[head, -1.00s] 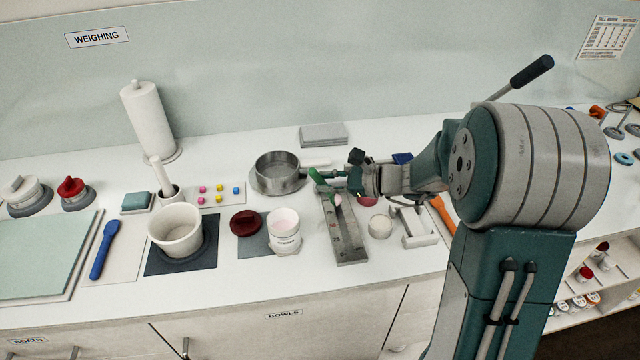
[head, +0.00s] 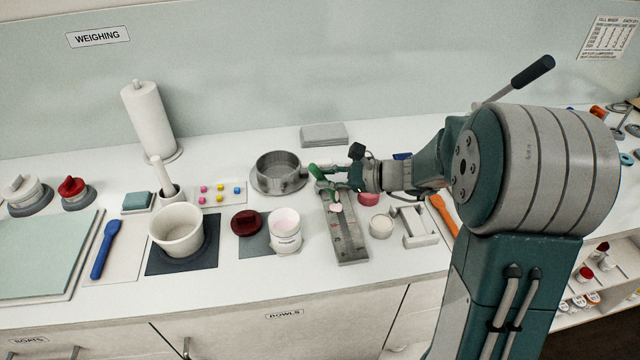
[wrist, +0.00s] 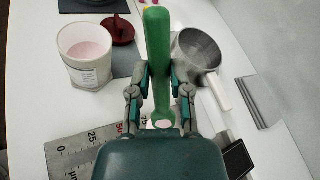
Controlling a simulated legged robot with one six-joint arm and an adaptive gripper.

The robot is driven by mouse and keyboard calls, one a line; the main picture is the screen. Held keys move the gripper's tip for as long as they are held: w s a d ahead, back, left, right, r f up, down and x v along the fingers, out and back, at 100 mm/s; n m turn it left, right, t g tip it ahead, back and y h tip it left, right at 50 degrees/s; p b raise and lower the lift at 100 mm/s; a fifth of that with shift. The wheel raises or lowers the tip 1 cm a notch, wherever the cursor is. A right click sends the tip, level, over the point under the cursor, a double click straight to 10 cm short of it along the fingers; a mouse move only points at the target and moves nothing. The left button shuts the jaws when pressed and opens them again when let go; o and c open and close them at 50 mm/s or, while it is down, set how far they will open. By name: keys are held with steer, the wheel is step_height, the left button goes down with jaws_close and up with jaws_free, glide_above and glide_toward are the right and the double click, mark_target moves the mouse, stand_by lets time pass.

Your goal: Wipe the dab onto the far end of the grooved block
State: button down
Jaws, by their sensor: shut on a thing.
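The grooved block (head: 349,240) is a flat grey metal bar with scale marks, lying on the white counter; its marked face also shows in the wrist view (wrist: 72,153). My gripper (head: 335,178) is shut on a green spatula (wrist: 158,45), over the block's far end. The spatula's handle points up and away in the wrist view. A pale pink dab (head: 336,208) shows at the spatula's lower end, over the block's far part; it also shows in the wrist view (wrist: 162,124). I cannot tell whether it touches the metal. My fingers hide part of the block.
A white tub of pink cream (head: 285,235) and a dark red lid (head: 246,223) stand left of the block. A metal pan (head: 279,178) stands behind it. A small pale round pot (head: 381,226) and a white bracket (head: 413,227) stand close on the right.

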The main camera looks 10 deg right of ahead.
steer(key=shift+r, duration=2.15)
